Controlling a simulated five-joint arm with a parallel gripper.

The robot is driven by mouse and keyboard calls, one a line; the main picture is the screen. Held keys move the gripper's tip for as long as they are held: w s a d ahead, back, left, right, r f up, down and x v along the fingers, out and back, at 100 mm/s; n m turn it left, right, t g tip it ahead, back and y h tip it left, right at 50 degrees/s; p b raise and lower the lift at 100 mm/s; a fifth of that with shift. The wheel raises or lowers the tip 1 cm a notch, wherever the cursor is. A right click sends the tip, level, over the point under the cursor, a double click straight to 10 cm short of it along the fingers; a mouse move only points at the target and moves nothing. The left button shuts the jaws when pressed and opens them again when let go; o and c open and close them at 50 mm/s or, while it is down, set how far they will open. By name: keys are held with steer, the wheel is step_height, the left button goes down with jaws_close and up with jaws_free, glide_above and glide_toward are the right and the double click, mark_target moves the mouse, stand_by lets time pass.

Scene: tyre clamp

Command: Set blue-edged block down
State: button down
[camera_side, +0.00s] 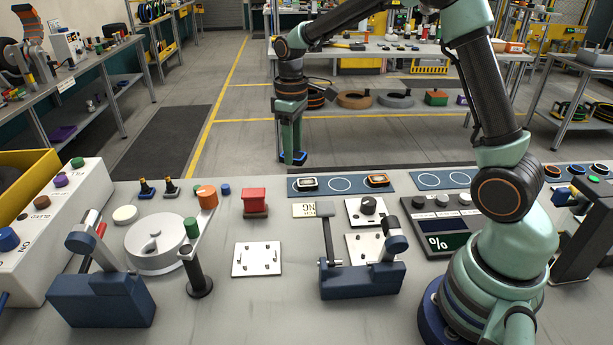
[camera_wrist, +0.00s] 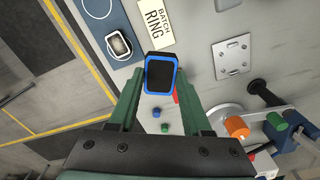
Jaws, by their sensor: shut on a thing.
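My gripper (camera_side: 290,150) is shut on the blue-edged block (camera_side: 298,158), which has a dark face. In the wrist view the block (camera_wrist: 160,72) sits between the two green fingers, held clear of the bench. In the side view it hangs near the bench's back edge, above and left of a blue strip (camera_side: 323,190) with ring marks. A white-edged block (camera_side: 307,183) is on the strip's left end and also shows in the wrist view (camera_wrist: 119,43).
A second blue strip (camera_side: 416,187) has two bare rings. A white plate (camera_side: 257,260) lies in the middle.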

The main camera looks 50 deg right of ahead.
mark_target(337, 186)
steer(key=s+d+r+m, duration=0.1)
steer(key=d+r+m, duration=0.15)
steer(key=d, duration=0.45)
steer(key=s+d+r+m, duration=0.2)
steer(key=d+r, duration=0.2)
steer(key=d, duration=0.3)
steer(key=shift+n, duration=0.25)
step_height(337, 186, down, 20)
steer(key=shift+w+f, duration=0.1)
steer(key=shift+f, duration=0.1)
steer(key=shift+c, duration=1.7)
jaws_free()
